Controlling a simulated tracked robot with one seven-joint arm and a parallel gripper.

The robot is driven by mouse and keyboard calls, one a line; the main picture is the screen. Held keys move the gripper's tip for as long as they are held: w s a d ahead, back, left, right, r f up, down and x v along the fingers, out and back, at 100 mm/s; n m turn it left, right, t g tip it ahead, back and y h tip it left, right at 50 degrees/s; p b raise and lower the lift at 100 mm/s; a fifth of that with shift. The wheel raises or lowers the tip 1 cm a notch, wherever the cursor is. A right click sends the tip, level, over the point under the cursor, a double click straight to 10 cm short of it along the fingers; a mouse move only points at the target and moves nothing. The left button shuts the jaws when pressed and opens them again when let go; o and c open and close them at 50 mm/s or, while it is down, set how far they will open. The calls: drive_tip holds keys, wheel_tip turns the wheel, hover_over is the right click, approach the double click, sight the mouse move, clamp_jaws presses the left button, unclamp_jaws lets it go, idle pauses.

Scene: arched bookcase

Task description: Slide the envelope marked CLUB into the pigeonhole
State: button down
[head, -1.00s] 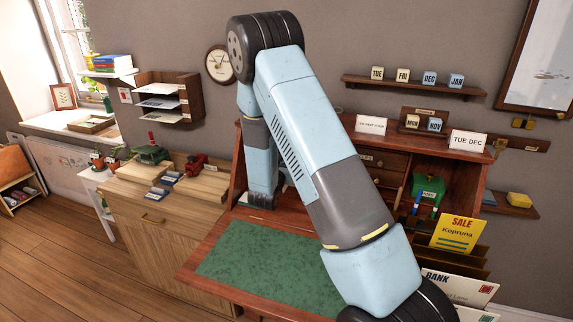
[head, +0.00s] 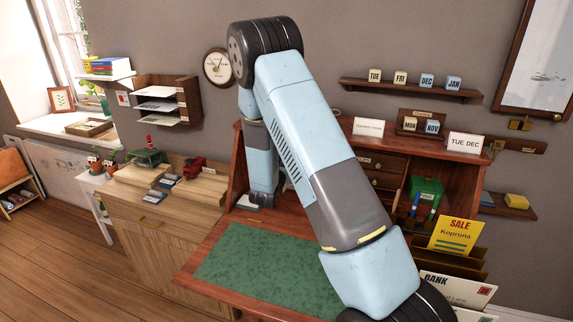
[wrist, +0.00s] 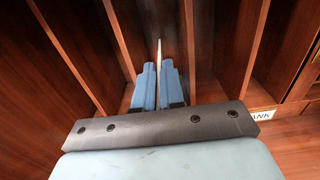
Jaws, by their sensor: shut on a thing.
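In the wrist view my gripper (wrist: 157,88) has its blue fingers closed on a thin, pale envelope (wrist: 159,50) seen edge-on. The envelope stands upright and reaches forward from the fingertips. Its marking is not readable from this angle. Upright wooden dividers (wrist: 188,45) stand on both sides of the fingers, with pigeonhole slots between them. I cannot tell how deep the envelope's far edge sits in a slot. In the head view my gripper and the held envelope are out of sight.
A small label (wrist: 260,115) sits on the wood at right. In the head view a yellow SALE envelope (head: 455,236) and a white BANK envelope (head: 456,288) stand in a rack at lower right. The desk's green writing surface (head: 262,262) is bare.

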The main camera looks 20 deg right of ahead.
drive_tip(key=shift+x, duration=2.55)
drive_tip(key=c, duration=1.2)
unclamp_jaws()
drive_tip(key=shift+o, duration=0.2)
drive_tip(key=v, duration=1.3)
drive_tip(key=shift+s+a, duration=0.3)
